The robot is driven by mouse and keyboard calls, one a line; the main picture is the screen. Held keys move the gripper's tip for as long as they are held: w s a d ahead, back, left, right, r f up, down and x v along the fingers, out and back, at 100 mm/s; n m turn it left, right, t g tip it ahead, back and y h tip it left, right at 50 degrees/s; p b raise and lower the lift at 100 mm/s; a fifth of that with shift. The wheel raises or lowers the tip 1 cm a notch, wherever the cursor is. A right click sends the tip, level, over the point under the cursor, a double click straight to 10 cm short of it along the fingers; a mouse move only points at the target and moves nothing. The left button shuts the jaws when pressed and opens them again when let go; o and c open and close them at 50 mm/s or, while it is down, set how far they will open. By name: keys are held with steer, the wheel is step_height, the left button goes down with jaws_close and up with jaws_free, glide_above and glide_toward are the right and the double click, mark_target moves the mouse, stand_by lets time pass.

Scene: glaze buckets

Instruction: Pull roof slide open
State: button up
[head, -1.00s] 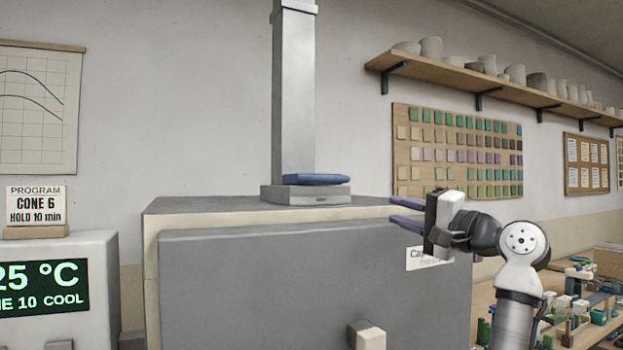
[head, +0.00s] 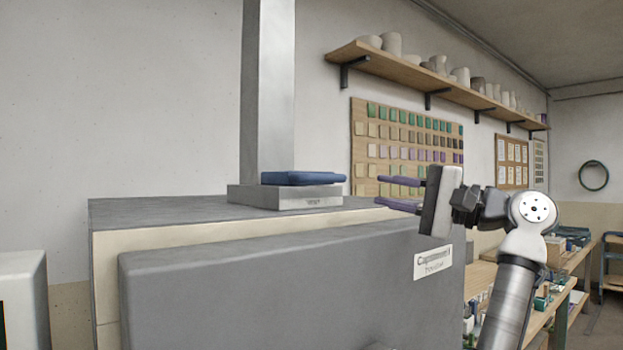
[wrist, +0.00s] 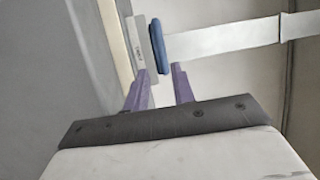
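The roof slide shows as a blue slab-like handle (head: 303,178) on top of a grey vent block (head: 285,197) on the kiln roof, at the foot of the flue. My gripper (head: 380,192) has purple fingers, spread apart and pointing left toward the blue handle. A gap separates the fingertips from the handle, and nothing is between them. In the wrist view the blue handle (wrist: 158,46) lies beyond the fingers (wrist: 161,72), roughly between their tips and apart from them. The far side of the handle is hidden.
The kiln's grey front (head: 260,285) stands below and left of my gripper. The metal flue (head: 268,95) rises just behind the handle. A shelf of pots (head: 430,85) and a glaze tile board (head: 405,150) are on the back wall. The air right of the handle is clear.

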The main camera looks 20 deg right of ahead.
mark_target(327, 180)
steer(key=p+x, duration=0.4)
steer(key=x, duration=0.9)
steer(key=shift+w+r, duration=0.15)
steer(key=shift+c, duration=0.2)
jaws_close()
